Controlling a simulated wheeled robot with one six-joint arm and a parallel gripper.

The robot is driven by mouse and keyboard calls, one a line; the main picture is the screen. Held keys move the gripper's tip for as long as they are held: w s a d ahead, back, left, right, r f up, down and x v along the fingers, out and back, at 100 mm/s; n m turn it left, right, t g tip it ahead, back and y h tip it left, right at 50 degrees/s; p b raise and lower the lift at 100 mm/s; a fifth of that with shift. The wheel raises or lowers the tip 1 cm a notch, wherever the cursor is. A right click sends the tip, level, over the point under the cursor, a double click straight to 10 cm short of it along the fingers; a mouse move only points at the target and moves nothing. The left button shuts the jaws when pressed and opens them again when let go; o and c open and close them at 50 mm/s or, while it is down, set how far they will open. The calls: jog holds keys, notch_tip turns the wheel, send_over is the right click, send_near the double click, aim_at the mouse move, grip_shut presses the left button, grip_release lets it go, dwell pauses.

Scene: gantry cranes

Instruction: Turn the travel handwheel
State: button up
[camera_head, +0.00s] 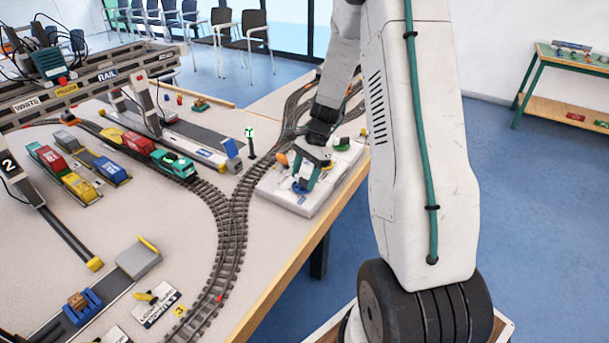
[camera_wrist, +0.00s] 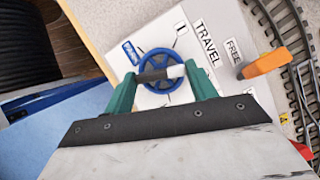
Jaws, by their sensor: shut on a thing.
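The travel handwheel (camera_wrist: 167,55) is a blue spoked wheel on a white panel (camera_wrist: 222,60) marked TRAVEL. It also shows small and partly covered in the head view (camera_head: 299,187). My gripper (camera_wrist: 161,73) is over the wheel, with a green finger at either side of a dark and light grey bar that lies across it. The gripper is shut on the handwheel. In the head view my gripper (camera_head: 307,178) reaches down to the white control box (camera_head: 306,207) at the table's right edge. The fingers and bar hide part of the wheel's near side.
An orange lever (camera_wrist: 265,64) stands beside the FREE label, right of the wheel. Model rail tracks (camera_head: 232,235) run left of the box. A green and red train (camera_head: 172,160), cranes and wagons fill the table's left. Open floor (camera_head: 540,200) lies right.

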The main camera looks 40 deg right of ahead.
jog(key=n, duration=0.2)
jog(key=n+g, duration=0.2)
jog(key=n, duration=0.1)
jog(key=shift+w+n+h, duration=0.25)
jog(key=shift+n+h, duration=0.05)
jog(key=n, duration=0.2)
jog(key=n+g+h, duration=0.1)
jog(key=n, duration=0.1)
jog(key=shift+w+a+n, duration=0.1)
jog(key=shift+a+n, duration=0.05)
jog(key=shift+n, duration=0.15)
jog(key=o, duration=1)
jog(key=shift+v, duration=3.95)
jog(key=shift+w+a, duration=0.1)
jog(key=shift+a, duration=0.05)
